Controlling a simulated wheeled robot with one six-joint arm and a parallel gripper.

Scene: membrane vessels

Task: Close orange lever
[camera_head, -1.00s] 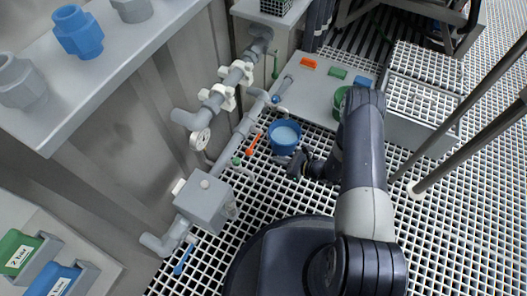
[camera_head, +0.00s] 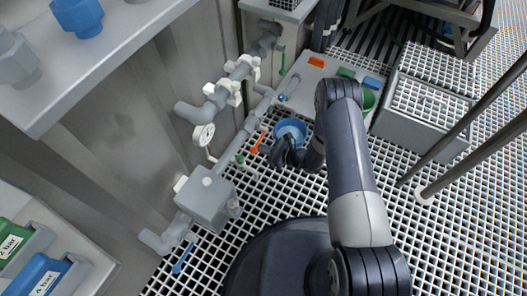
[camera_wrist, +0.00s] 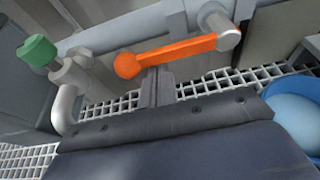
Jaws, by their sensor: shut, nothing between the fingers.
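The orange lever (camera_head: 258,142) sticks out from the grey pipe on the left of the head view. In the wrist view the orange lever (camera_wrist: 178,53) runs from its grey pivot at upper right down to a round knob at left. My gripper (camera_wrist: 157,74) is shut and empty, its tips just under the lever near the knob. I cannot tell whether they touch it. In the head view my gripper (camera_head: 277,153) is just right of the lever, with the wrist hiding the fingertips.
A blue bucket (camera_head: 292,126) stands close behind my gripper; its edge also shows in the wrist view (camera_wrist: 290,88). A green-handled valve (camera_wrist: 38,50) is left of the lever. A grey box (camera_head: 207,195) and a blue lever (camera_head: 183,259) are nearer. White grating covers the floor.

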